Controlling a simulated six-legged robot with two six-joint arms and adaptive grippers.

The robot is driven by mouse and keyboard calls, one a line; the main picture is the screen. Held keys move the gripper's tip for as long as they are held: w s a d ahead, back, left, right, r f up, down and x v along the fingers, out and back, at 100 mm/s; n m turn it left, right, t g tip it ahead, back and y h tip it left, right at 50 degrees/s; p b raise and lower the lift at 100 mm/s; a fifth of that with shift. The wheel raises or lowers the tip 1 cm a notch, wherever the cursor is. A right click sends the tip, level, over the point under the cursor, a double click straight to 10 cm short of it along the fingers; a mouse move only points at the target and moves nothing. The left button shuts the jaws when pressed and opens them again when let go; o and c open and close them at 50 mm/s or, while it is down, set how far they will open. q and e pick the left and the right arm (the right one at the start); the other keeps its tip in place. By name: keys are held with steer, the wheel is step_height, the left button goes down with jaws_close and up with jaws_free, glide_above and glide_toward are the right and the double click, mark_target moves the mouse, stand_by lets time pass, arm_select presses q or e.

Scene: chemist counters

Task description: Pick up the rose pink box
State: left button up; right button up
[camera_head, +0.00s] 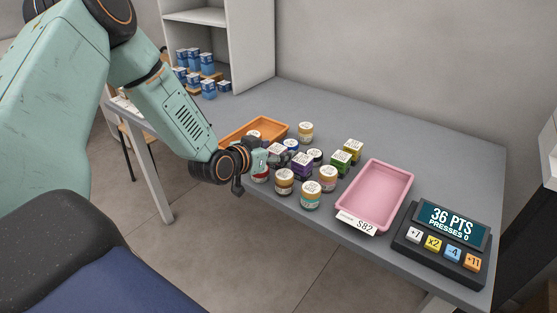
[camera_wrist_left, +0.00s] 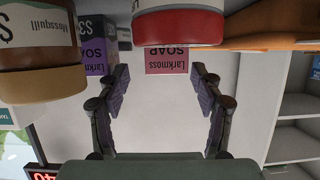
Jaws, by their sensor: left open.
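The rose pink box (camera_head: 277,149) stands among jars and boxes on the grey counter, partly hidden behind my left gripper in the head view. In the left wrist view, which looks upside down, the pink box (camera_wrist_left: 167,62) reads "Larkmoss SOAP" and shows ahead, between the two fingertips. My left gripper (camera_wrist_left: 160,80) is open and empty, its fingers apart on either side of the box's line. In the head view the left gripper (camera_head: 270,160) is low at the counter's front edge, close to the box. My right gripper is not in view.
A red-and-white jar (camera_wrist_left: 178,28) and a purple box (camera_head: 302,166) are close by the pink box. Several jars stand to the right. An orange tray (camera_head: 232,137) is behind; a pink tray (camera_head: 352,212) and a points device (camera_head: 408,243) are at the right.

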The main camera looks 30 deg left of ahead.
mark_target(271, 151)
arm_select(q)
steer(key=shift+w+a+f, duration=0.25)
steer(key=shift+w+f, duration=0.2)
steer(key=shift+w, duration=0.15)
steer(key=shift+w+a+f, duration=0.25)
steer(key=shift+w+f, duration=0.15)
steer(key=shift+w, duration=0.15)
steer(key=shift+d+r, duration=0.2)
steer(key=shift+d, duration=0.1)
steer(key=shift+s+d+r, duration=0.1)
steer(key=shift+s+r, duration=0.1)
steer(key=shift+s, duration=0.05)
steer(key=shift+c, duration=1.3)
steer(key=shift+w+a+f, duration=0.2)
steer(key=shift+a+f, duration=0.1)
steer(key=c, duration=0.4)
steer(key=shift+s+d+r, duration=0.15)
steer(key=shift+d+r, duration=0.05)
steer(key=shift+d, duration=0.05)
steer(key=c, duration=0.5)
steer(key=shift+c, duration=0.6)
steer(key=shift+a+f, duration=0.1)
steer(key=shift+a, duration=0.1)
